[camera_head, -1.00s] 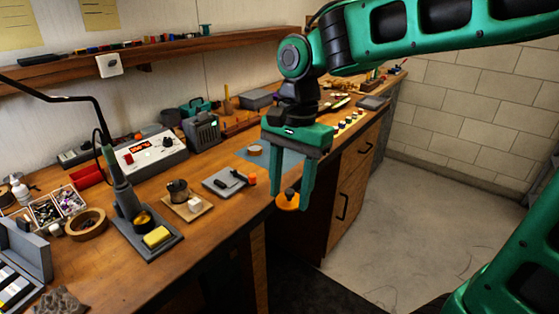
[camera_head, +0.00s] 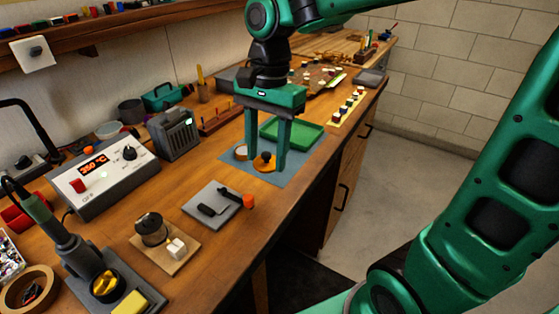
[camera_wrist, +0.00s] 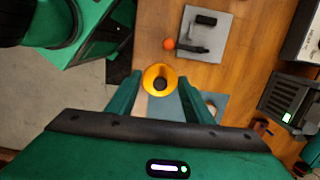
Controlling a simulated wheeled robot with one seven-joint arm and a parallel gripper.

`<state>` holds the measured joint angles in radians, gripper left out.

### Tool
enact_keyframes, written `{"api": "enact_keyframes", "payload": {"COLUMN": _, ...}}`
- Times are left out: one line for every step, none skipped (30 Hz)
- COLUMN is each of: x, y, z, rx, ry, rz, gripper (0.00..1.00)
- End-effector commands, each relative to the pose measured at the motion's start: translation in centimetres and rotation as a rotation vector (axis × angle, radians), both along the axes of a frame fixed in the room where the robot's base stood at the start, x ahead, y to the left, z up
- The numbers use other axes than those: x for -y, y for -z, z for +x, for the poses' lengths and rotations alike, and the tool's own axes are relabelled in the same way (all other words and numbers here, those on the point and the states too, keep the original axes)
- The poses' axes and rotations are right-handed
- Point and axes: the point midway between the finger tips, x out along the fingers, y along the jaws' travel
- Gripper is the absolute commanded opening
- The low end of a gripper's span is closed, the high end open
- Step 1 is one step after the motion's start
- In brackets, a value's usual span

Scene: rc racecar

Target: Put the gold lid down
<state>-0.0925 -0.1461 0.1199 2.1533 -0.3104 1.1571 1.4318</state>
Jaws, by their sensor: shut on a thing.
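The gold lid (camera_head: 263,166) is a round orange-gold disc with a black knob. My gripper (camera_head: 266,164) points down with one finger on each side of the lid and is shut on it. In the wrist view the lid (camera_wrist: 150,72) sits between the fingertips of my gripper (camera_wrist: 160,82), knob facing the camera. In the head view the lid appears over the blue-grey mat (camera_head: 290,173). I cannot tell whether it touches the mat or hangs just above it.
A small round tan piece (camera_head: 241,152) is close left of the lid. A green tray (camera_head: 292,131) lies behind it. A grey plate (camera_head: 207,217) with black parts and an orange knob (camera_head: 249,201) are nearer. The bench's front edge is to the right.

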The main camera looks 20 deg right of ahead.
Motion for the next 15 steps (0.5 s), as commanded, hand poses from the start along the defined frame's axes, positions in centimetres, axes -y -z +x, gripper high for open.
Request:
{"api": "enact_keyframes", "payload": {"x": 0.8, "y": 0.7, "z": 0.7, "rx": -0.004, "ry": 0.008, "rz": -0.001, "gripper": 0.26}}
{"api": "enact_keyframes", "payload": {"x": 1.3, "y": 1.0, "z": 1.1, "rx": -0.006, "ry": 0.007, "rz": -0.001, "gripper": 0.26}}
{"api": "enact_keyframes", "payload": {"x": 1.9, "y": 1.5, "z": 1.7, "rx": -0.004, "ry": 0.008, "rz": -0.001, "gripper": 0.26}}
{"api": "enact_keyframes", "payload": {"x": 2.4, "y": 1.9, "z": 2.1, "rx": -0.004, "ry": 0.009, "rz": -0.001, "gripper": 0.26}}
{"api": "enact_keyframes", "payload": {"x": 2.8, "y": 2.2, "z": 2.5, "rx": -0.005, "ry": 0.010, "rz": -0.001, "gripper": 0.26}}
{"api": "enact_keyframes", "payload": {"x": 3.3, "y": 2.7, "z": 3.1, "rx": -0.005, "ry": 0.008, "rz": 0.000, "gripper": 0.26}}
{"api": "enact_keyframes", "payload": {"x": 3.8, "y": 3.1, "z": 3.5, "rx": -0.004, "ry": 0.009, "rz": -0.001, "gripper": 0.26}}
{"api": "enact_keyframes", "payload": {"x": 4.3, "y": 3.4, "z": 3.9, "rx": -0.005, "ry": 0.010, "rz": -0.001, "gripper": 0.26}}
{"api": "enact_keyframes", "payload": {"x": 4.8, "y": 3.9, "z": 4.4, "rx": -0.004, "ry": 0.009, "rz": -0.001, "gripper": 0.26}}
{"api": "enact_keyframes", "payload": {"x": 5.2, "y": 4.2, "z": 4.8, "rx": -0.004, "ry": 0.009, "rz": -0.001, "gripper": 0.26}}
{"api": "enact_keyframes", "payload": {"x": 5.6, "y": 4.5, "z": 5.2, "rx": -0.004, "ry": 0.008, "rz": 0.000, "gripper": 0.26}}
{"api": "enact_keyframes", "payload": {"x": 6.0, "y": 4.8, "z": 5.6, "rx": -0.002, "ry": 0.009, "rz": 0.000, "gripper": 0.26}}
{"api": "enact_keyframes", "payload": {"x": 6.3, "y": 5.1, "z": 5.9, "rx": -0.002, "ry": 0.008, "rz": 0.000, "gripper": 0.26}}
{"api": "enact_keyframes", "payload": {"x": 6.5, "y": 5.3, "z": 6.1, "rx": -0.003, "ry": 0.007, "rz": -0.001, "gripper": 0.26}}
{"api": "enact_keyframes", "payload": {"x": 6.8, "y": 5.5, "z": 6.4, "rx": -0.002, "ry": 0.007, "rz": 0.000, "gripper": 0.26}}
